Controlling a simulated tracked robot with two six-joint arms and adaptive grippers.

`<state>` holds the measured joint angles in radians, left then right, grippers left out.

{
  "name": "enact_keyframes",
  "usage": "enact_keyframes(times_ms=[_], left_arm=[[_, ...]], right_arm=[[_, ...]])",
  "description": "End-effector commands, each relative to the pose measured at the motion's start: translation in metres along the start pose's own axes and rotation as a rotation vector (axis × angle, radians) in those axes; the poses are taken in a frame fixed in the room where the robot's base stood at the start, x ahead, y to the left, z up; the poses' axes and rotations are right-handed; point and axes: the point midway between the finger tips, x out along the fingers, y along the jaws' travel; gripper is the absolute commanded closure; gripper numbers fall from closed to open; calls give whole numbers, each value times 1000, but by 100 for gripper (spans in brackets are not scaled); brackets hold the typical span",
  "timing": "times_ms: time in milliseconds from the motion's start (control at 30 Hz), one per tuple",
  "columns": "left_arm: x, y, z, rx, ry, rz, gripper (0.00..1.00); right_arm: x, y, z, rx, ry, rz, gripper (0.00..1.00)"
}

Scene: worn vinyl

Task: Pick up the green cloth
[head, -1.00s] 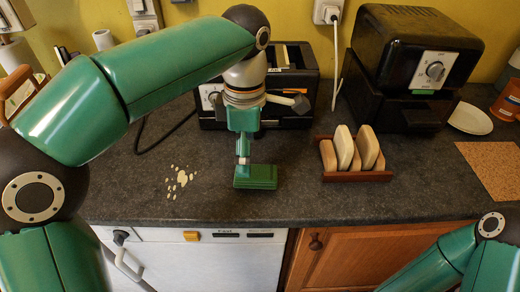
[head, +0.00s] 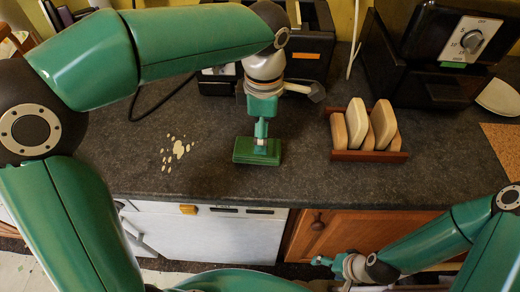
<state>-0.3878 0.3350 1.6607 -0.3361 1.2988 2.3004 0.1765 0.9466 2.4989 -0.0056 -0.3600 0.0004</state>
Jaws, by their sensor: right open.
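The green cloth (head: 250,157) is a small folded rectangular pad on the dark worktop, near its front edge. My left gripper (head: 261,147) points down from above, its fingertips overlapping the cloth's upper right part in the picture. I cannot tell whether its fingers are closed on the cloth or only in front of it. My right gripper (head: 322,261) is low at the bottom, in front of the wooden cupboard door, below the worktop and away from the cloth. It is open and empty.
Pale spots of spill (head: 178,149) lie left of the cloth. A wooden rack (head: 370,156) with several pale slices stands to the right. A black toaster (head: 310,67) is behind my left gripper, and a black appliance with a dial (head: 425,80) is at the back right.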

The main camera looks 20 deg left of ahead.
Motion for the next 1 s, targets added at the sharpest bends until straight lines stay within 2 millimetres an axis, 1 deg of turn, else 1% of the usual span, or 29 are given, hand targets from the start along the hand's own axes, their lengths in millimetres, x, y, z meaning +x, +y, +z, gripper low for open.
enact_keyframes(times_ms=[33,267,533,633,833,867,1000], left_arm=[[5,0,0,-1,0,0,14],[19,0,-1,-1,1,-2,14],[55,0,0,-2,1,-2,14],[61,0,0,-2,0,-1,14],[62,0,0,-2,0,0,14],[62,0,0,-1,-1,0,15],[62,0,0,-1,-1,0,39]], right_arm=[[1,0,0,0,0,0,22],[0,0,0,0,0,0,22],[-2,-1,0,0,0,0,22],[-2,-1,0,0,0,0,22],[-2,-1,0,0,0,0,22],[-2,-1,0,0,0,0,22],[-2,-1,0,0,0,0,22]])
